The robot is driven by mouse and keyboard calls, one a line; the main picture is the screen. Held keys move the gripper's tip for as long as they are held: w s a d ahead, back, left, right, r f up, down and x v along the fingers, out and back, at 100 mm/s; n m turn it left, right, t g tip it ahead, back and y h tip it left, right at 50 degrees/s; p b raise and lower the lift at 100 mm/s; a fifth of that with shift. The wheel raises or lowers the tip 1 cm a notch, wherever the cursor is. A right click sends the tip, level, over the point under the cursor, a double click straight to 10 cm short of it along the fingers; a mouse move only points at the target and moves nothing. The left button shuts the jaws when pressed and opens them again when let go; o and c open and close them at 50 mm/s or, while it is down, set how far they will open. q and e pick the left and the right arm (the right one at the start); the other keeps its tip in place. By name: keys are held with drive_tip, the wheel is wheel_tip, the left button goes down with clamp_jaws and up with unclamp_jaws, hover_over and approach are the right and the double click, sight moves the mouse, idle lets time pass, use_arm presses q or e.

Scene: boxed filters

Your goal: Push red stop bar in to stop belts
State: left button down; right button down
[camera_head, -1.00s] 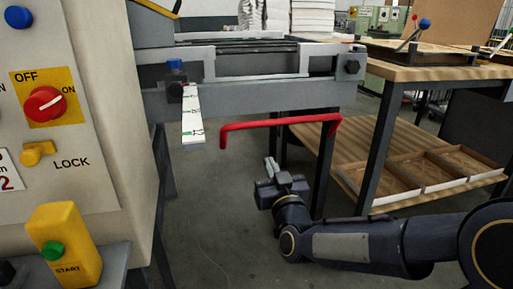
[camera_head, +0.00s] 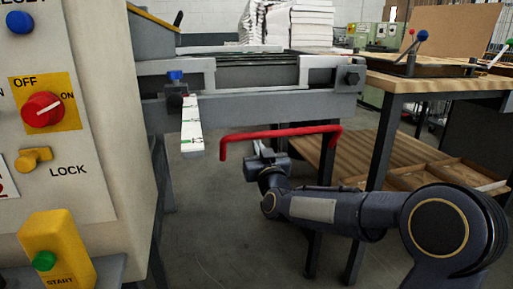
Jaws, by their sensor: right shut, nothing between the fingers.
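The red stop bar (camera_head: 280,133) is a thin bent rod in the head view, running level below the grey conveyor frame, with its ends turned down. My right arm reaches in from the lower right. My left gripper is not in view.
A control panel (camera_head: 95,150) with a red rotary switch (camera_head: 42,110) and a yellow start box (camera_head: 55,250) fills the left. The conveyor frame (camera_head: 255,108) is above the bar. A wooden workbench (camera_head: 425,84) stands at right. Open floor lies below.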

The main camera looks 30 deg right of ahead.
sight(254, 133)
drive_tip(key=shift+x, duration=1.15)
drive_tip(key=shift+r, duration=0.2)
drive_tip(key=w+r+g+p, duration=0.1)
drive_tip(key=p, duration=0.4)
drive_tip(key=w+r+g+p, duration=0.1)
drive_tip(key=p, duration=0.5)
drive_tip(key=w+r+g+y+p, duration=0.1)
drive_tip(key=g+p, duration=0.1)
drive_tip(key=p, duration=0.3)
drive_tip(key=shift+w+d+r+p, duration=0.15)
drive_tip(key=shift+w+d+p, duration=0.15)
drive_tip(key=shift+d+p, duration=0.2)
drive_tip(key=shift+p, duration=0.3)
